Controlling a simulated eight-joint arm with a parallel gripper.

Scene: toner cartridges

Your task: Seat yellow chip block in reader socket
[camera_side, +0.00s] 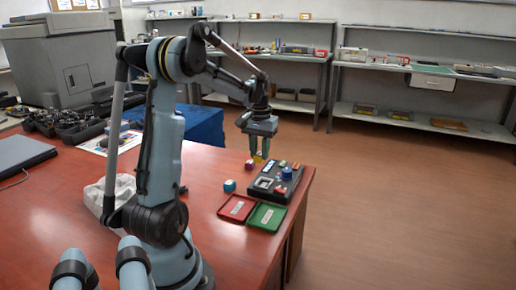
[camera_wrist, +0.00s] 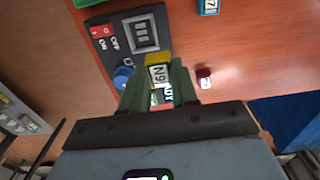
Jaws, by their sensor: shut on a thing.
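A yellow chip block (camera_wrist: 158,76), with a printed label, is between the fingers of my gripper (camera_wrist: 160,92) in the wrist view. My gripper is shut on it; in the side view, my gripper (camera_side: 262,152) holds the yellow block (camera_side: 258,159) above the far end of the dark reader. The reader (camera_wrist: 122,50) has a grey-framed socket (camera_wrist: 142,33) with dark slots, apart from the block in the wrist view. The socket also shows in the side view (camera_side: 264,183). My fingers partly hide the reader's display.
The reader carries a blue knob (camera_wrist: 122,76) and a red switch (camera_wrist: 102,31). A magenta block (camera_wrist: 204,77) and a teal block (camera_wrist: 208,6) lie beside it. Red (camera_side: 237,208) and green (camera_side: 267,216) trays are at its near end. The table's right edge is close by.

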